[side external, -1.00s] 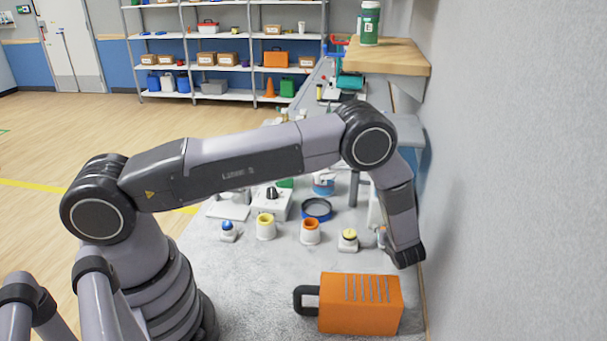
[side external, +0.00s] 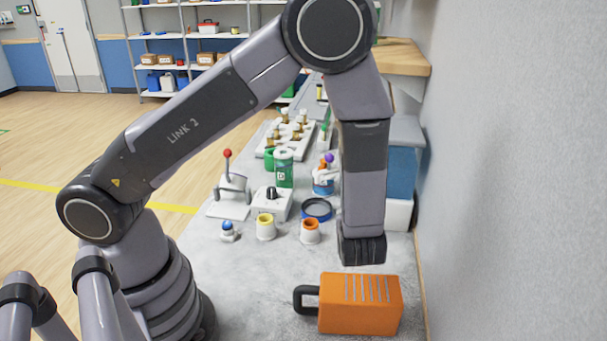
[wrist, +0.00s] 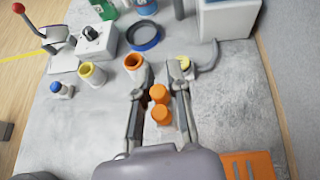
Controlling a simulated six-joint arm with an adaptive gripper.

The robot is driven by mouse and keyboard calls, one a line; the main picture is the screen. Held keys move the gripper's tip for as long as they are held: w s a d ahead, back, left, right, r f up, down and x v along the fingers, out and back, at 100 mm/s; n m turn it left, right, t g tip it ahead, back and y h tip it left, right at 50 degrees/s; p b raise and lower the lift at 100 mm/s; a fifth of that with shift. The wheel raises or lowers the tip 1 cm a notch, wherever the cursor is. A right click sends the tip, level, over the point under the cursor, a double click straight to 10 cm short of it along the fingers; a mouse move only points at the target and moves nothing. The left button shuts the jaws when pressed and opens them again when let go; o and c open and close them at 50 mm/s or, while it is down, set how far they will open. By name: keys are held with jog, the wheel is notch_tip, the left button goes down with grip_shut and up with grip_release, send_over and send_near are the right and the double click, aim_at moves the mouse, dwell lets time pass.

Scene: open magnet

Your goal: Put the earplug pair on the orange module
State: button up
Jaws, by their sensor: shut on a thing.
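The earplug pair (wrist: 160,104) shows in the wrist view as two orange plugs between the fingers of my gripper (wrist: 160,98), which is shut on them. In the side view the pair and my fingers are hidden behind my wrist. The orange module (side external: 360,304) is a box with a dark handle on its left and slots along its top. It lies at the front of the grey bench, just below the end of my arm in the picture. Its corner also shows at the bottom right of the wrist view (wrist: 248,165).
A white cup with an orange rim (side external: 310,232), a yellow-rimmed cup (side external: 265,227) and a blue-knobbed piece (side external: 228,231) stand behind the module. A blue ring (side external: 317,209) lies farther back. The wall is close on the right. Bench left of the module is clear.

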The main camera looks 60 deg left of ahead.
notch_tip(320, 180, up, 3)
send_over(349, 278)
notch_tip(349, 278, down, 4)
jog(key=shift+r+m+t+h, duration=0.15)
jog(key=shift+m+t+h, duration=0.15)
jog(key=shift+m+t, duration=0.1)
jog(key=shift+f, duration=2.1)
jog(key=o, duration=0.7)
jog(key=shift+f, duration=0.1)
